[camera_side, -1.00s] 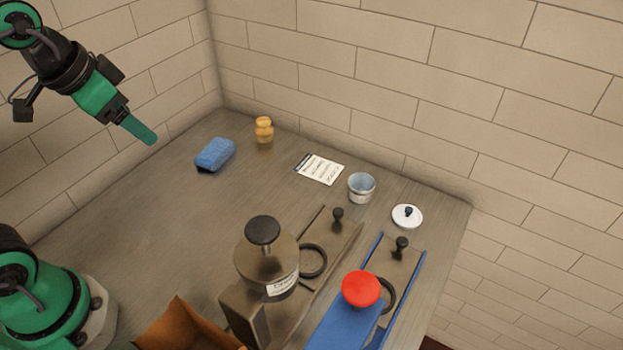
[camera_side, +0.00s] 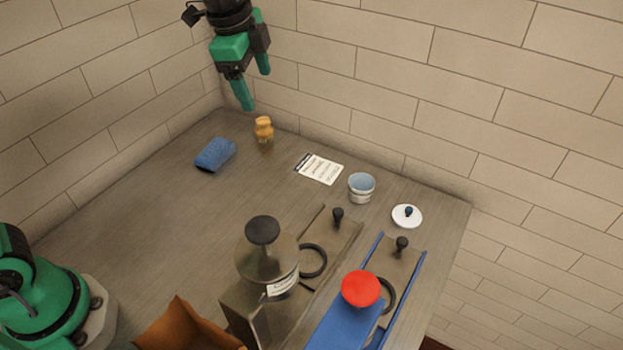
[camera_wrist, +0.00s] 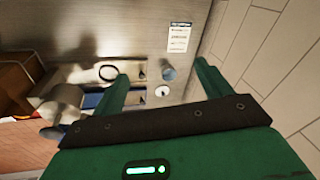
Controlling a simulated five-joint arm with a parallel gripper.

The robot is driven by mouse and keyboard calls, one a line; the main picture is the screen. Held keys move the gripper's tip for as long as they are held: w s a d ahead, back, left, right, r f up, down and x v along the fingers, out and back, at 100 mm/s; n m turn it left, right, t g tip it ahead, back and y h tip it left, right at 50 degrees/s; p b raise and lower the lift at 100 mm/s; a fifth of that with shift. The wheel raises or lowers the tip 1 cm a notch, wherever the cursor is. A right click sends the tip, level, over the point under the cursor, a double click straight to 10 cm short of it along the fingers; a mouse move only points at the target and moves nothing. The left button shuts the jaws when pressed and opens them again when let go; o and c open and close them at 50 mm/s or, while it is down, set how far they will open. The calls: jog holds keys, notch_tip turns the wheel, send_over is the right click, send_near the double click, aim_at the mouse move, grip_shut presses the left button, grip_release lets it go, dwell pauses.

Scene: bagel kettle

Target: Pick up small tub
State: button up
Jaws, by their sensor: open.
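The small tub (camera_side: 361,188) is a light blue open cup with a pale label. It stands upright on the counter near the back wall, between the printed card and the white lid (camera_side: 407,216). In the wrist view the tub (camera_wrist: 168,73) shows between my two fingers, some way beyond them. My gripper (camera_side: 254,86) is open and empty, raised high above the back of the counter, up and left of the tub. It also shows in the wrist view (camera_wrist: 160,80). The white lid (camera_wrist: 162,91) lies beside the tub there.
A printed card (camera_side: 320,169), a small orange jar (camera_side: 264,129) and a blue sponge (camera_side: 215,154) lie left of the tub. A metal kettle (camera_side: 266,262), a red knob (camera_side: 361,288) on a blue unit and a brown box (camera_side: 185,330) fill the front.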

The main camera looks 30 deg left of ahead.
jog(key=w+d+f+m+g, duration=0.2)
jog(key=w+d+f+m, duration=0.5)
jog(key=w+d+f, duration=0.15)
jog(key=m, duration=0.6)
send_near(361, 185)
jog(key=s, duration=0.1)
jog(key=shift+s+d+g+y, duration=0.2)
jog(key=shift+d+g+y, duration=0.1)
jog(key=shift+d+g, duration=0.15)
jog(key=shift+f, duration=0.1)
jog(key=shift+f, duration=1.25)
jog(key=shift+f, duration=0.1)
jog(key=shift+d+f, duration=0.2)
jog(key=shift+f, duration=2.3)
